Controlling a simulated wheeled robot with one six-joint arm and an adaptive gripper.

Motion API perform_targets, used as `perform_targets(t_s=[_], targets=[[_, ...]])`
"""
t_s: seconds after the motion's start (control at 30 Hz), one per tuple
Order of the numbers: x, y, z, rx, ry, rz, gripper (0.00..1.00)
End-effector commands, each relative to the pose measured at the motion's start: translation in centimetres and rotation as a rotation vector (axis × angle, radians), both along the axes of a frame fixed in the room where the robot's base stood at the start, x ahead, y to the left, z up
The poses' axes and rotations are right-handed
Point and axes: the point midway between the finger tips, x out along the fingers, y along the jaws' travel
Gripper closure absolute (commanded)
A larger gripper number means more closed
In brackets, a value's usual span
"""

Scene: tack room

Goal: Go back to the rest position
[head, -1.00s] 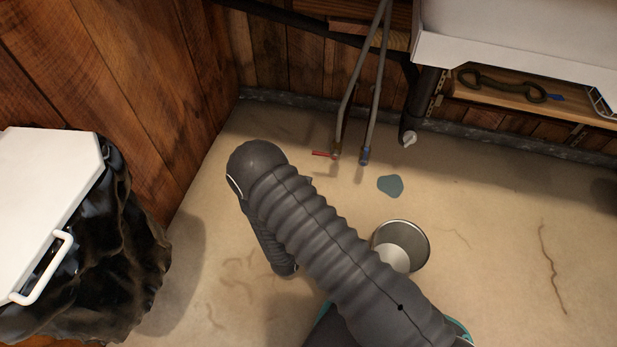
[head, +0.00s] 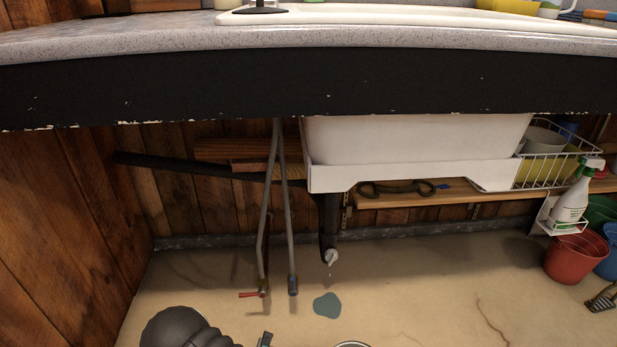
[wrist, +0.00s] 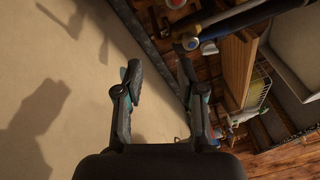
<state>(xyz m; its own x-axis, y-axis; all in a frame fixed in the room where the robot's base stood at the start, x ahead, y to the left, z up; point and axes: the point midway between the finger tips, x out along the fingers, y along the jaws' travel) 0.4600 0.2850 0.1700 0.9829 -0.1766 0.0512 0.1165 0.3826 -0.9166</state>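My gripper (wrist: 160,82) is open in the wrist view, with its two dark fingers well apart and nothing between them. Bare floor and the underside of the sink area lie beyond the fingertips. In the head view my dark ribbed arm shows only at the bottom left edge. A small dark tip beside it may be part of my gripper, but most of the arm is cut off below the picture.
A speckled counter (head: 300,42) with a black front edge spans the head view. Under it are a white basin (head: 415,150), a dripping drain pipe (head: 328,225) and a puddle (head: 327,305). A red bucket (head: 572,258) stands right.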

Motion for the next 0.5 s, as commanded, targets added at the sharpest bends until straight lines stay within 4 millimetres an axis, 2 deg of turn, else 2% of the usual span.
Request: perform_targets(t_s=[0.03,0.17,0.3,0.5], targets=[[-0.4,-1.6,-0.2,0.04,0.013,-0.061,0.61],[-1.4,-5.1,1.1,0.194,0.011,-0.245,0.61],[-2.5,-9.0,4.1,0.406,-0.037,-0.485,0.61],[-4.7,-13.5,8.8,0.723,-0.158,-0.826,0.61]])
